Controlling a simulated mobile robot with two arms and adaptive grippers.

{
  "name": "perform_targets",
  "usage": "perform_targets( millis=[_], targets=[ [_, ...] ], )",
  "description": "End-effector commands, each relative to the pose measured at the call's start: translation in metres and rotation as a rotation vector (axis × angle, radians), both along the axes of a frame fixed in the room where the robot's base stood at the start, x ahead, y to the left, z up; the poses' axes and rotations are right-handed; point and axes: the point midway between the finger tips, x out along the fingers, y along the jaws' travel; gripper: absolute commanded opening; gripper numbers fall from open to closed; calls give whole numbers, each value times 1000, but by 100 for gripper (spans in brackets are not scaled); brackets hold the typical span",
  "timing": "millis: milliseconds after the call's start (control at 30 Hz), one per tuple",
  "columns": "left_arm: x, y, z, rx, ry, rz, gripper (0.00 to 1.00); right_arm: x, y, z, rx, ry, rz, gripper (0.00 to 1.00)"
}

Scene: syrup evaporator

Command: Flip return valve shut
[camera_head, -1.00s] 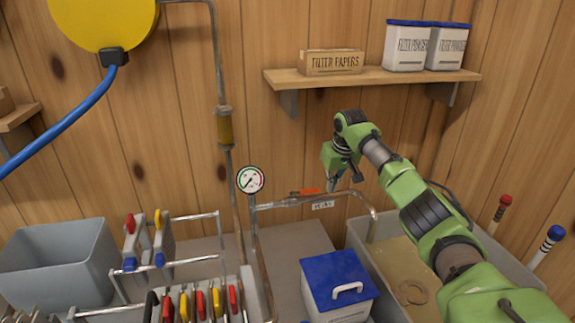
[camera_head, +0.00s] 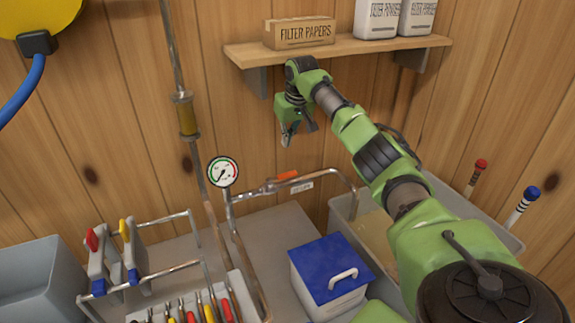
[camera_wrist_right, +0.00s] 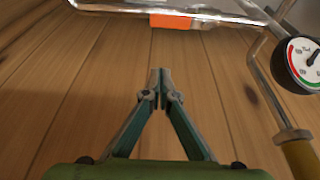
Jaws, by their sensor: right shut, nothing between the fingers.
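The return valve's orange handle (camera_head: 287,176) lies roughly in line with the metal pipe (camera_head: 325,170) in the head view. In the right wrist view the handle (camera_wrist_right: 170,21) shows at the top edge, along the shiny pipe (camera_wrist_right: 110,7). My right gripper (camera_head: 287,141) is above the handle, apart from it, close to the wooden wall. In the right wrist view its fingertips (camera_wrist_right: 159,75) are together with nothing between them. My left gripper is not in view.
A pressure gauge (camera_head: 223,172) stands left of the valve. A shelf (camera_head: 340,49) with a filter papers box (camera_head: 300,34) is above my right wrist. A blue-lidded box (camera_head: 328,268) and a grey tub (camera_head: 340,215) stand below the pipe. Coloured-handled tools (camera_head: 190,308) are lower left.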

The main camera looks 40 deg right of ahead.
Motion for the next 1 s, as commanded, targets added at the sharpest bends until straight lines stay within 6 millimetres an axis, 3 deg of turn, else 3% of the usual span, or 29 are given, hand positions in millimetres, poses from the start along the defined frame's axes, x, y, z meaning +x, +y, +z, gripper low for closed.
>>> perform_targets(
  millis=[333, 600, 900, 1000],
  targets=[
    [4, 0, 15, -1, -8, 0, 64, 15, -4, -46, 2, 6, -2, 0],
    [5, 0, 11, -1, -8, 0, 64, 26, -7, -77, 3, 1, 0, 0],
    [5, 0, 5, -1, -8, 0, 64, 31, -9, -94, 1, 1, -1, 0],
    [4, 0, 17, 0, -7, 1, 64, 27, -11, -89, -4, 0, 0, 0]
  ],
)
